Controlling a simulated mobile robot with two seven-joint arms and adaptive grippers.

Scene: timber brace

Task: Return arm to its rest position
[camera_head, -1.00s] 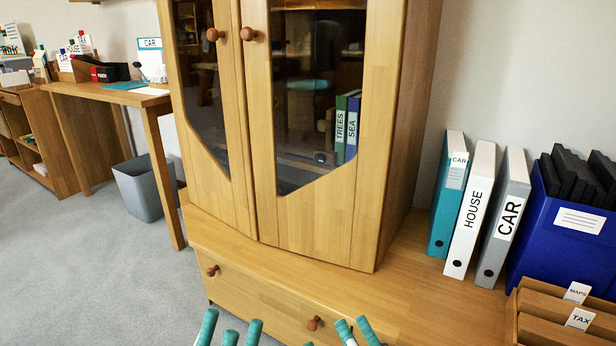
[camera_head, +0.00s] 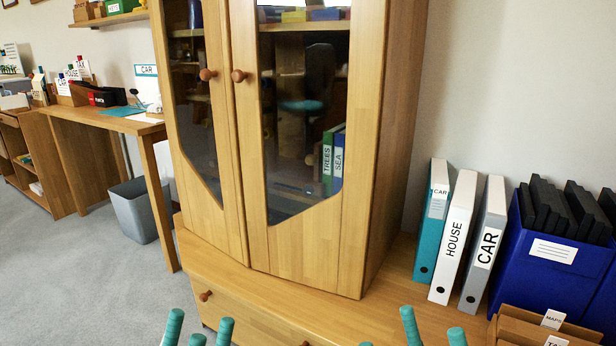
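My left gripper (camera_head: 198,328) shows only as teal fingertips at the bottom edge, left of centre. Its fingers stand apart with nothing seen between them. My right gripper (camera_head: 432,325) shows as teal fingertips at the bottom edge, right of centre, also spread with nothing seen between them. Both arms and the gripper bodies are below the picture. In the picture, the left fingertips overlap the drawer front and the right ones overlap the cabinet's lower ledge. I see no contact with either.
A wooden cabinet (camera_head: 310,245) with shut glass doors stands ahead. Its ledge carries a teal binder (camera_head: 431,235), a white HOUSE binder (camera_head: 452,245), a grey CAR binder (camera_head: 484,255), a blue box (camera_head: 545,275) and a wooden card tray (camera_head: 515,325). A grey bin (camera_head: 140,210) stands left; carpet there is clear.

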